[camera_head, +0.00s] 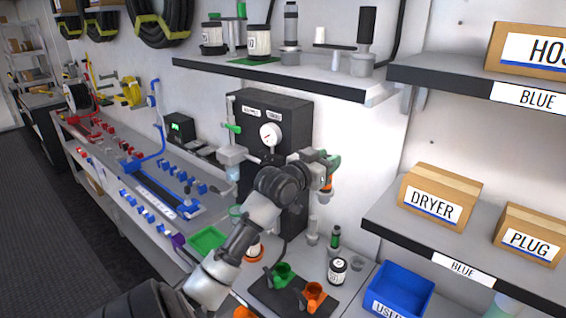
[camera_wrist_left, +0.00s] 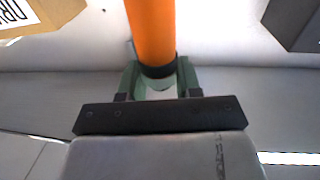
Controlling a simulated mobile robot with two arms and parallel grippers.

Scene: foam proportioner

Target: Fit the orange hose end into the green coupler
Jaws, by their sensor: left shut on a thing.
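My left gripper (camera_head: 326,168) is raised in front of the wall, right of the black gauge box. In the left wrist view its green fingers (camera_wrist_left: 158,74) are shut on an orange hose end (camera_wrist_left: 151,30) with a dark collar. Only a little of the orange shows in the head view (camera_head: 327,184). A green coupler-like fitting (camera_head: 282,272) sits on a black plate on the bench, below and left of the gripper, well apart from the hose end. An orange fitting (camera_head: 314,291) sits beside it. My right gripper is not in view.
The black gauge box (camera_head: 272,112) stands behind my arm. A blue bin (camera_head: 399,291), a white jar (camera_head: 338,270) and a green-banded bottle (camera_head: 335,238) are near the plate. Shelves with boxes (camera_head: 440,195) jut out at the right. A green tray (camera_head: 207,240) lies left of my arm.

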